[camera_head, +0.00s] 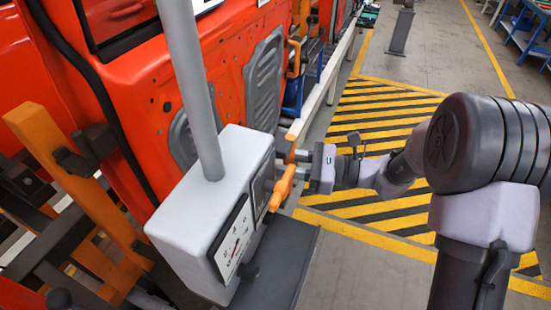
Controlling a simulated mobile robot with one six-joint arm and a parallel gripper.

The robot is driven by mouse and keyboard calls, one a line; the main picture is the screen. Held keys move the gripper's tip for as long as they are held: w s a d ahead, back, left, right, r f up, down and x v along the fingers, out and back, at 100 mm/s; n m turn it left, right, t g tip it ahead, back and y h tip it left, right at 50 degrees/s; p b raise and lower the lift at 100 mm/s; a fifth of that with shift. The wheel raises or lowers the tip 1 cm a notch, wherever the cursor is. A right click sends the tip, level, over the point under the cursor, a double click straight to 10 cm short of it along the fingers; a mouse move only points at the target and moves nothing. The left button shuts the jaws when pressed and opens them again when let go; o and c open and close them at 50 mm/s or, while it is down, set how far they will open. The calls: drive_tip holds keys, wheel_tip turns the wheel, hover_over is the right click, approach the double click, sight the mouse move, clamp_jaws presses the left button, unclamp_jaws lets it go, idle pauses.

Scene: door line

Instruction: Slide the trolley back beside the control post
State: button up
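A light grey box (195,205) with a dial on its front and a thick grey pole rising from its top stands left of centre; it looks like part of the trolley, though I cannot be sure. An orange handle (278,192) is on its right side. My gripper (302,166) points left at this handle, with its fingertips at or against it. The fingers look a little apart, but I cannot tell whether they hold the handle. A slim grey post (399,32) on a flat base, possibly the control post, stands far back, right of centre.
Orange-red door panels (150,85) line the left side, with orange and dark frame bars (85,215) in front. A dark plate (285,262) lies low beside the box. A blue rack (525,30) stands far right.

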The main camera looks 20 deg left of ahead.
drive_tip(key=shift+c, duration=0.2)
clamp_jaws()
idle(1.3)
